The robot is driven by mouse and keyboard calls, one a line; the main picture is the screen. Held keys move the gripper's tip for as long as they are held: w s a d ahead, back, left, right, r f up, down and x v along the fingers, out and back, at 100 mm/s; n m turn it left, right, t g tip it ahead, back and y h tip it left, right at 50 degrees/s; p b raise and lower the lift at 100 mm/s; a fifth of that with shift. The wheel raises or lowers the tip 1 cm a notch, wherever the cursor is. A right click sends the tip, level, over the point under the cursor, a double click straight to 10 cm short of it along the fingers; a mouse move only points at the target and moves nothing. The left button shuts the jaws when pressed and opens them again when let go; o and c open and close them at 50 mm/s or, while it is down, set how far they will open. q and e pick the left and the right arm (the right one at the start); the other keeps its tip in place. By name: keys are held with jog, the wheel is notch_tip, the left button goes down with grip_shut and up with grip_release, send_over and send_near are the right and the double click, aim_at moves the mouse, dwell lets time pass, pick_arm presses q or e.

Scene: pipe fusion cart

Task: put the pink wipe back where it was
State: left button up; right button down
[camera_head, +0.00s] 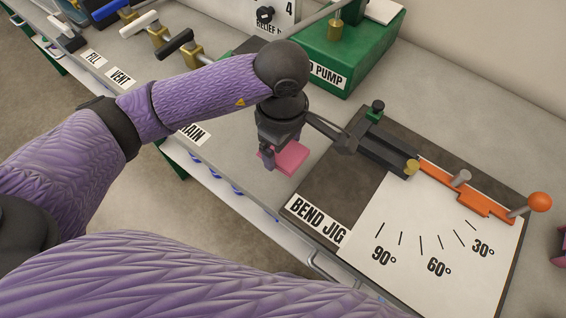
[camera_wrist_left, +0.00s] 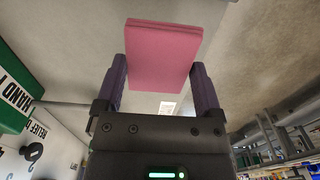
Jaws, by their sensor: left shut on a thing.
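The pink wipe (camera_head: 293,160) is a flat folded square, held between the fingers of my left gripper (camera_head: 279,158). In the left wrist view the wipe (camera_wrist_left: 163,52) sticks out past the two purple fingers, with one finger at each side of it. In the head view the left gripper points down over the grey cart top (camera_head: 232,158), just left of the bend jig board. I cannot tell whether the wipe touches the surface. My right gripper is not in view.
The bend jig (camera_head: 330,180) stands right of the wipe, with an orange lever (camera_head: 465,188) and a dark block (camera_head: 385,150). The green hand pump (camera_head: 350,50) is behind. Valves with coloured handles (camera_head: 175,42) line the back left.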

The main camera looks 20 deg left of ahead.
aim_at(283, 164)
pick_arm(q)
notch_tip(283, 164, down, 6)
jog(key=shift+f+b, duration=0.15)
jog(key=shift+b, duration=0.5)
jog(key=o, duration=0.8)
notch_tip(283, 164, up, 12)
jog(key=p, duration=0.2)
jog(key=shift+r+p, duration=0.2)
jog(key=shift+p, duration=0.15)
